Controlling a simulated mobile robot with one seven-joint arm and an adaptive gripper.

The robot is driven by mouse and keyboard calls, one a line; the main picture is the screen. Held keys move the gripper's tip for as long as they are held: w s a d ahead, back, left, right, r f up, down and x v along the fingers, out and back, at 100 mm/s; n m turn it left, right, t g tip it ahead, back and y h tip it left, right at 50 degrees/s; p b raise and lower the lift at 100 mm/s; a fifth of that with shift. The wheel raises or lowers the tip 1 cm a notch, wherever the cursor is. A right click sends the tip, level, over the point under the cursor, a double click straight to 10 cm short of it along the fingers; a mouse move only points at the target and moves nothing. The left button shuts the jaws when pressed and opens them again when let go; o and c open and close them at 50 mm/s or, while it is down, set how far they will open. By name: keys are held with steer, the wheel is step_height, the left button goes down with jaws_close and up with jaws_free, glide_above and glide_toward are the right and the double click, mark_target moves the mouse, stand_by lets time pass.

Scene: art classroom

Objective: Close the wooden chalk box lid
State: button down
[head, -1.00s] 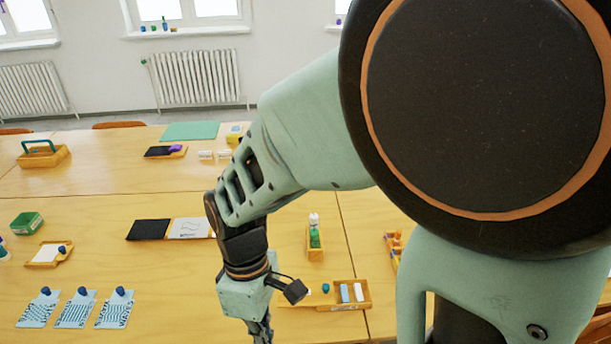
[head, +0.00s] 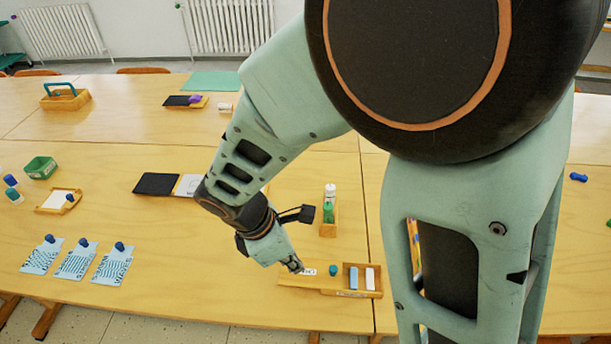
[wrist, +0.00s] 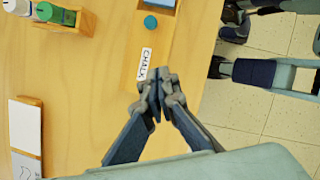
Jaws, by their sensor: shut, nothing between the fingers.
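The wooden chalk box (head: 352,293) sits near the front edge of the table, its right part open. A blue stick (head: 353,277) and a white stick (head: 370,278) lie in it. Its wooden lid (head: 318,283) extends to the left, with a teal knob (head: 333,270) and a CHALK label. In the wrist view the lid (wrist: 154,46) shows the label (wrist: 145,64) and the knob (wrist: 150,22). My gripper (head: 296,269) is shut and empty at the lid's left end. In the wrist view its fingertips (wrist: 156,82) overlap that end; I cannot tell whether they touch it.
A wooden holder with bottles (head: 328,215) stands behind the box. A black and white board (head: 160,184) lies farther left. Cards with blue knobs (head: 80,262) lie at the front left. The table between cards and box is clear; the floor lies beyond its front edge.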

mark_target(326, 276)
steer(key=b+x, duration=0.1)
steer(key=x, duration=0.5)
steer(key=shift+d+f, duration=0.1)
steer(key=shift+f, duration=0.05)
steer(key=shift+w+d+f, duration=0.1)
steer(key=shift+w+d, duration=0.35)
steer(key=shift+d, duration=0.4)
steer(key=shift+w+d+f, duration=0.1)
steer(key=shift+w+d, duration=0.35)
steer(key=shift+d, duration=0.45)
steer(key=shift+w+d, duration=0.1)
steer(key=shift+d, duration=0.05)
